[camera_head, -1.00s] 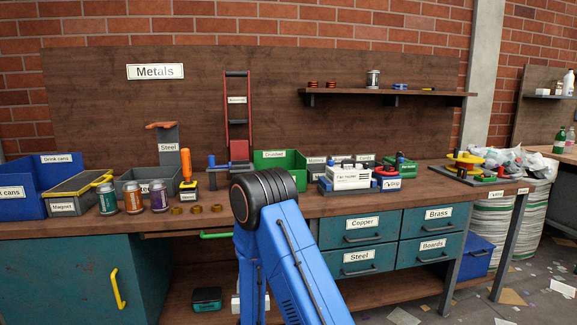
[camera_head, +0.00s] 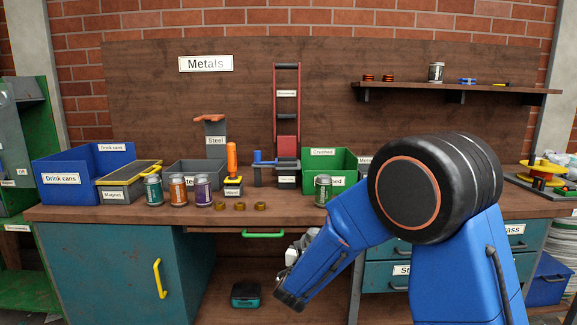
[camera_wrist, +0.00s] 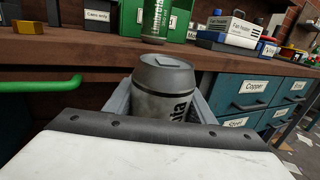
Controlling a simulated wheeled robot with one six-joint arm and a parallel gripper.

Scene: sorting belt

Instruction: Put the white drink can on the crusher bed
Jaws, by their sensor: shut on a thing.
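My gripper (camera_head: 298,247) is low in front of the bench, below the tabletop edge, partly behind my arm. In the wrist view my gripper (camera_wrist: 160,104) is shut on the white drink can (camera_wrist: 150,101), a pale can with a grey lid and dark lettering. The can is upright between the two jaws, its lower part hidden by my gripper body. In the head view only a small pale part of it shows. The crusher is a tall red frame (camera_head: 275,110) at the back of the bench. Its bed (camera_head: 287,166) is low down, under the red block.
A green can (camera_head: 323,191) stands before the green Crushed bin (camera_head: 345,159). Teal (camera_head: 153,190), orange (camera_head: 178,190) and purple (camera_head: 202,190) cans stand left, with brass rings (camera_head: 241,206) nearby. The bench edge and green handle (camera_head: 263,234) are close to my gripper.

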